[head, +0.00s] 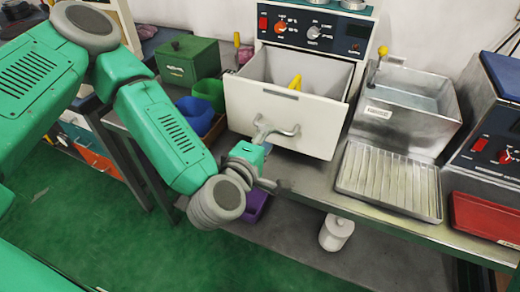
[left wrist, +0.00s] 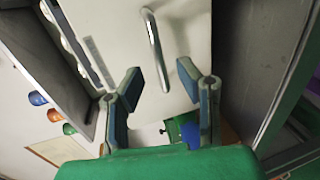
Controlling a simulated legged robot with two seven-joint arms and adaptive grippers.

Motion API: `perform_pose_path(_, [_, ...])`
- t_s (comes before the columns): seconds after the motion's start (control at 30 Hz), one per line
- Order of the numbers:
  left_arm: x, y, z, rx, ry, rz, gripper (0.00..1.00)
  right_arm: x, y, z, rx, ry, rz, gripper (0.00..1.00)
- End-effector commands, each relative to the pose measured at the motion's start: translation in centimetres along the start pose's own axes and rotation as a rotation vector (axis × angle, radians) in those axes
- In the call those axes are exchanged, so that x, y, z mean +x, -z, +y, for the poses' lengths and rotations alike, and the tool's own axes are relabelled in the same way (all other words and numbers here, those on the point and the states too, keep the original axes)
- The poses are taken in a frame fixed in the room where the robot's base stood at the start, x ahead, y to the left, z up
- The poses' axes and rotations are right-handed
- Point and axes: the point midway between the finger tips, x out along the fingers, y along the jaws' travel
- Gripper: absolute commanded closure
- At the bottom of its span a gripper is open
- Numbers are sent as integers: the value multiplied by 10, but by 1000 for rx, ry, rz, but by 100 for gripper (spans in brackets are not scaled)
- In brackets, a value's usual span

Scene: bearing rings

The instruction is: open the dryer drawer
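The dryer drawer is a white box with a flat front (head: 285,112), standing out from the dryer (head: 318,32). Its grey interior is visible, with a yellow thing (head: 295,82) inside. A curved metal handle (head: 277,130) is on its front, also seen in the left wrist view (left wrist: 156,50). My left gripper (head: 271,154) is just in front of the drawer. In the left wrist view its fingers (left wrist: 160,75) are spread apart and empty, with the handle ahead between them, apparently apart from it. My right gripper is not in view.
A metal basin (head: 405,100) and a ribbed tray (head: 390,180) stand right of the drawer; a red tray (head: 487,217) is farther right. Green and blue bins (head: 208,92) and a green box (head: 188,60) are to the left. A white canister (head: 336,232) stands below.

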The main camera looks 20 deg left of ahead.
Motion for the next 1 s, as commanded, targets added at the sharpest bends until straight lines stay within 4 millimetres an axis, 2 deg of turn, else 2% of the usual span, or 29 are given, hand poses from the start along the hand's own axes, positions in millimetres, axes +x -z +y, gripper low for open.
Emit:
perform_pose_path(0.1, [-26, -6, -1, 3, 4, -6, 69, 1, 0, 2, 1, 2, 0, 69])
perform_pose_path(0.33, [-56, -6, -1, 4, 4, -4, 69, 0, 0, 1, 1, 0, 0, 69])
perform_pose_path(0.5, [-62, -5, -1, 3, 3, -3, 69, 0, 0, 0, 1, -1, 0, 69])
perform_pose_path(0.9, [-61, -6, -1, 4, 2, -3, 69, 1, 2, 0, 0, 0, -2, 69])
perform_pose_path(1.0, [-62, -12, -7, 33, 21, -27, 69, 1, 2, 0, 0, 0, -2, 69])
